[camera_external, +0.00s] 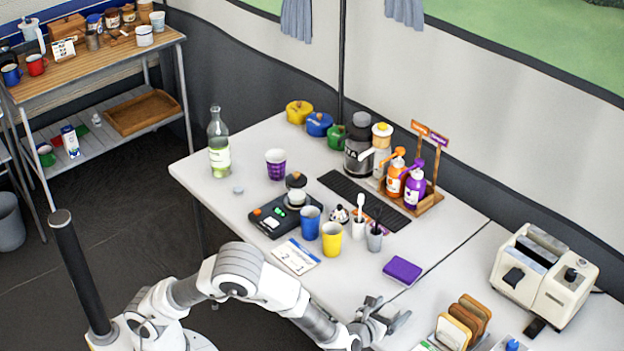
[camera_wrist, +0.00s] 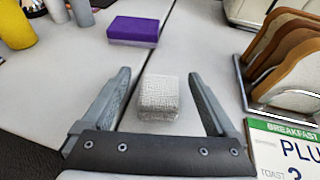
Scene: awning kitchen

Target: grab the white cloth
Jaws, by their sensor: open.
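A white cloth (camera_wrist: 158,98), folded into a small block with a woven texture, sits on the pale table in the wrist view. It lies between the two fingers of my gripper (camera_wrist: 159,78), with a visible gap on each side. Its lower end is close to the black bar of my gripper. My gripper is open and holds nothing. In the external view my gripper (camera_external: 390,312) is low over the front of the table, and I cannot make out the cloth there.
A purple sponge (camera_external: 402,270) lies beyond the cloth. To the right are a rack of toast slices (camera_wrist: 290,62), a breakfast card (camera_wrist: 288,150) and a cream toaster (camera_external: 545,275). Yellow (camera_external: 332,239) and blue (camera_external: 310,222) cups stand to the left.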

